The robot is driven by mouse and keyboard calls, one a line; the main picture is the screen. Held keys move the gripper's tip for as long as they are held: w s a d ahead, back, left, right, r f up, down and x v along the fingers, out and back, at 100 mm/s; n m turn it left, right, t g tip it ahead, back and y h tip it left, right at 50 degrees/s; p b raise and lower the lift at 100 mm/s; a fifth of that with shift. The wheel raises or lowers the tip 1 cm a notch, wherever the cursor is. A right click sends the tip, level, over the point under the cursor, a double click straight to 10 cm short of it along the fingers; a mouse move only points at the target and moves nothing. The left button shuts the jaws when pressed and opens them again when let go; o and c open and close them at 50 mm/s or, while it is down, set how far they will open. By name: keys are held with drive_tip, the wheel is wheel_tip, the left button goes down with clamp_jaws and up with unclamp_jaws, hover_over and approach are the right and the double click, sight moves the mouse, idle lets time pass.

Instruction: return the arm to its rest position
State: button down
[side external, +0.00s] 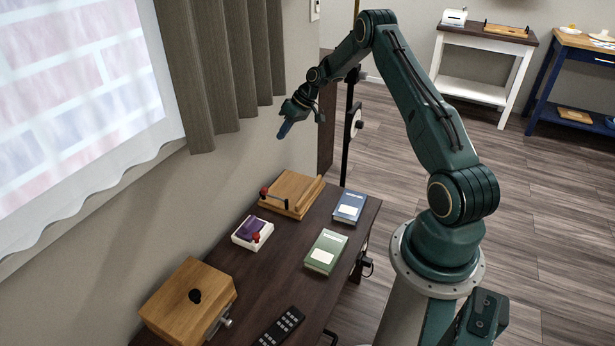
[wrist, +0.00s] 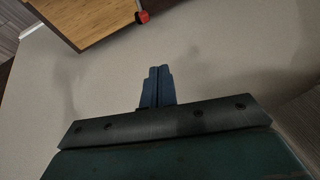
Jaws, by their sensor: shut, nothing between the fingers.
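My gripper (side external: 283,131) is at the end of my dark green arm, raised well above the table top and close to the wall at the table's far end. Its blue fingers are together with nothing between them. In the wrist view the shut fingers (wrist: 156,84) point toward the plain wall. They touch nothing that I can see.
The dark table (side external: 277,270) holds a wooden box with a red-tipped handle (side external: 293,189), a white box with a purple top (side external: 252,233), blue (side external: 349,207) and green (side external: 326,251) books, a wooden box with a black knob (side external: 188,302) and a remote (side external: 279,327). A curtain (side external: 228,70) hangs left of my gripper.

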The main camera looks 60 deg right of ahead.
drive_tip(key=s+a+r+h, duration=0.1)
drive_tip(key=s+a+r, duration=0.2)
drive_tip(key=a+r, duration=0.45)
drive_tip(key=s+a+r+n+h, duration=0.1)
drive_tip(key=s+a+r, duration=0.2)
drive_tip(key=a+r, duration=0.5)
drive_tip(key=s+a+r+h, duration=0.1)
drive_tip(key=s+a+r, duration=0.2)
drive_tip(key=a+r, duration=0.5)
drive_tip(key=s+a+r, duration=0.2)
drive_tip(key=s+a, duration=0.2)
drive_tip(key=s, duration=0.8)
drive_tip(key=s+a+r, duration=0.2)
drive_tip(key=s+a, duration=0.2)
drive_tip(key=s, duration=0.8)
drive_tip(key=shift+h, duration=0.4)
